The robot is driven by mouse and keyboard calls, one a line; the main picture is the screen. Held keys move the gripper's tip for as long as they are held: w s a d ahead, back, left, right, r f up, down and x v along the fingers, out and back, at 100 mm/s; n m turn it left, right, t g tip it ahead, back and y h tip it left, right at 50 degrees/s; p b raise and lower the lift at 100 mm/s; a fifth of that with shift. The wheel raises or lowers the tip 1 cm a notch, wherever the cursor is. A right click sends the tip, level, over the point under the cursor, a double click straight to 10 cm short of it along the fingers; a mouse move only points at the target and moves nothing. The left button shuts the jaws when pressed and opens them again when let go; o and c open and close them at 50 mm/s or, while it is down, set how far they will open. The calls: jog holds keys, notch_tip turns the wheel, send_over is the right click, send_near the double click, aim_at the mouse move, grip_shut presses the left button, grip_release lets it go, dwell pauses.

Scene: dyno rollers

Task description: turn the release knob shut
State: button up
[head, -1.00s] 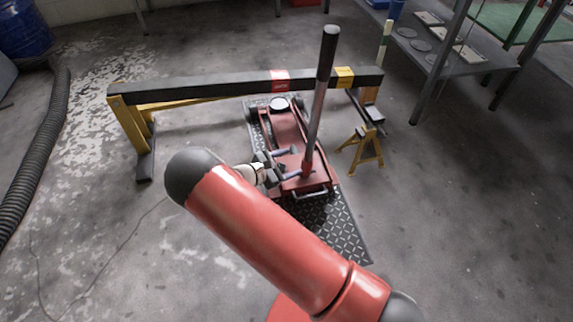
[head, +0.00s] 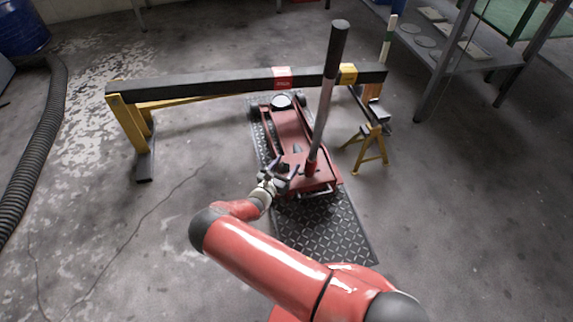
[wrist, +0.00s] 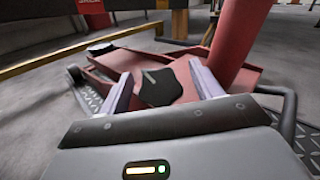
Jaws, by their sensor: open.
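The release knob (wrist: 160,87) is a dark, many-sided knob with a pale line on top, on the red floor jack (wrist: 135,62). In the wrist view it shows between and beyond my two pale fingers, and I cannot tell whether they touch it. My gripper (wrist: 160,76) is open with nothing held. In the head view my gripper (head: 288,168) is at the near left end of the red jack (head: 290,125), left of the handle's foot. The knob is too small to make out surely there.
The jack's tall handle (head: 325,100) with a black grip rises just right of my gripper. A dark beam (head: 210,88) on yellow stands crosses behind it. The jack is on a black tread-plate mat (head: 325,230). Open floor lies left; a metal shelf stands at right.

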jog(key=shift+w+d, duration=0.25)
jog(key=shift+w, duration=0.2)
jog(key=shift+c, duration=0.4)
jog(key=c, duration=0.9)
jog(key=shift+f, duration=0.1)
